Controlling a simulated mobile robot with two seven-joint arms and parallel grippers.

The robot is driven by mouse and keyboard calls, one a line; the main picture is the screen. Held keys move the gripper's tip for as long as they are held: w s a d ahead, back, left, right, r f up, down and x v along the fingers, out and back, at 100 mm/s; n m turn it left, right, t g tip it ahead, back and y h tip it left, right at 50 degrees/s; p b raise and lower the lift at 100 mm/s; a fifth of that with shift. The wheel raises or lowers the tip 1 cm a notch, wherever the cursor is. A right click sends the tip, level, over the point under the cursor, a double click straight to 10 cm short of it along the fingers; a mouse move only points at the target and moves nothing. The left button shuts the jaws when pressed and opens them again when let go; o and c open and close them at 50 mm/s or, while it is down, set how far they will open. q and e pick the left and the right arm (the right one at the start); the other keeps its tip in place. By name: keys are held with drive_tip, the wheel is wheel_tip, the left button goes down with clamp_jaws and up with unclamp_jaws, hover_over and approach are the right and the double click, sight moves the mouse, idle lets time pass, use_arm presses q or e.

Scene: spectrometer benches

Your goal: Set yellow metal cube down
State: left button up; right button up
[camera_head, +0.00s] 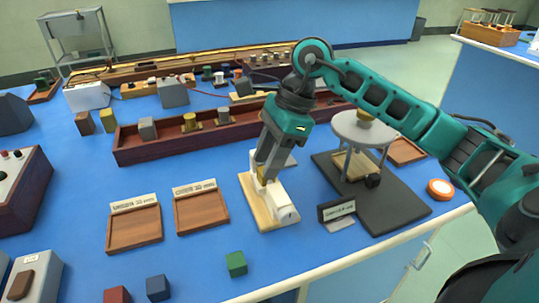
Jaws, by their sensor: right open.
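My right gripper (265,170) points down over a white and wooden stand (283,212) near the middle of the bench. Its jaws are open. A small yellowish piece (261,179) shows at the fingertips, just above or on the stand; it may be the yellow metal cube, but the fingers hide most of it and I cannot tell what it rests on. Another yellow block (108,121) stands at the back left, beside a brown one. My left gripper is not in view.
Two labelled wooden trays, one left (134,229) and one nearer the stand (201,211), look empty. A green cube (236,263), a blue cube (158,288) and a red cube (117,295) lie in front. A round-topped tripod (362,128) stands right on a dark board (402,211).

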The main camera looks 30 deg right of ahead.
drive_tip(key=shift+w+r, duration=0.15)
drive_tip(key=p+v, duration=0.2)
drive_tip(key=v, duration=1)
drive_tip(key=shift+r+p, duration=0.3)
drive_tip(key=shift+p, duration=0.1)
